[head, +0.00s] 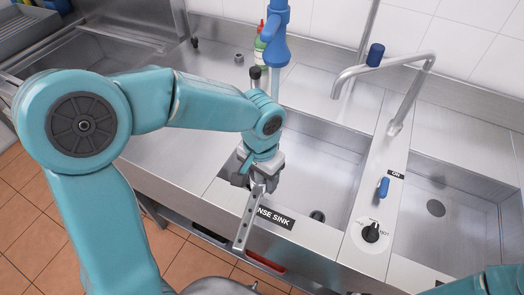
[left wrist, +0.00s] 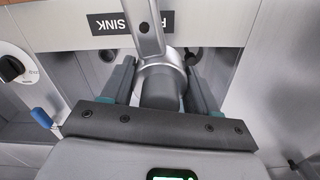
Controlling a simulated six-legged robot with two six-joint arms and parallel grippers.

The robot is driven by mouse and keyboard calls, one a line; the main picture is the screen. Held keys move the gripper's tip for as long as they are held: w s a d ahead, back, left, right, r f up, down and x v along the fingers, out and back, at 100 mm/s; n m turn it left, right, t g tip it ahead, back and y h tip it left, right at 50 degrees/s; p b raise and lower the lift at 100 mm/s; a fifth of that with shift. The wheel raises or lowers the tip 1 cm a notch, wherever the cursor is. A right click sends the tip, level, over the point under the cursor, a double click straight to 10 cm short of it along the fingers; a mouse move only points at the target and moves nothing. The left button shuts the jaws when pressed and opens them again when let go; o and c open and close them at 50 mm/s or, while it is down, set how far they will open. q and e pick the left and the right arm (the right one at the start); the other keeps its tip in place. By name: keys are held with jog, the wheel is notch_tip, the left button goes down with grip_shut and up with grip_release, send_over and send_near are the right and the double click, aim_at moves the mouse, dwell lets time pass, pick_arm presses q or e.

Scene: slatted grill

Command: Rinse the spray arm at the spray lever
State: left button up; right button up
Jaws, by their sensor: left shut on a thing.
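My left gripper (head: 262,180) is shut on the spray arm (head: 246,222), a grey metal bar with holes. The bar hangs slanting down over the front edge of the rinse sink (head: 318,165). In the left wrist view, the spray arm's round hub (left wrist: 160,84) sits between my two fingers and its bar runs up past the SINK label. A small blue lever (head: 383,187) stands beside an ON label, right of the rinse sink, apart from the gripper; it also shows in the left wrist view (left wrist: 42,118). A blue spray head (head: 273,48) hangs behind the sink.
A black dial (head: 371,232) sits on the divider before a second sink (head: 450,205). A bent faucet (head: 400,75) with a blue knob stands behind. A green-and-white bottle (head: 260,45) is at the back. Part of my right arm shows at bottom right; its gripper is out of frame.

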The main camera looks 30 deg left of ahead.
aim_at(257, 195)
pick_arm(q)
jog(key=shift+r, duration=0.1)
jog(key=shift+s+d+r+p, duration=0.3)
jog(key=shift+s+r, duration=0.35)
jog(key=shift+s, duration=0.15)
jog(key=shift+s+d+r+p, duration=0.3)
jog(key=shift+s+r, duration=0.35)
jog(key=shift+s, duration=0.15)
jog(key=shift+s+d+r+p, duration=0.3)
jog(key=shift+s+r, duration=0.35)
jog(key=shift+s, duration=0.15)
jog(key=shift+w, duration=0.1)
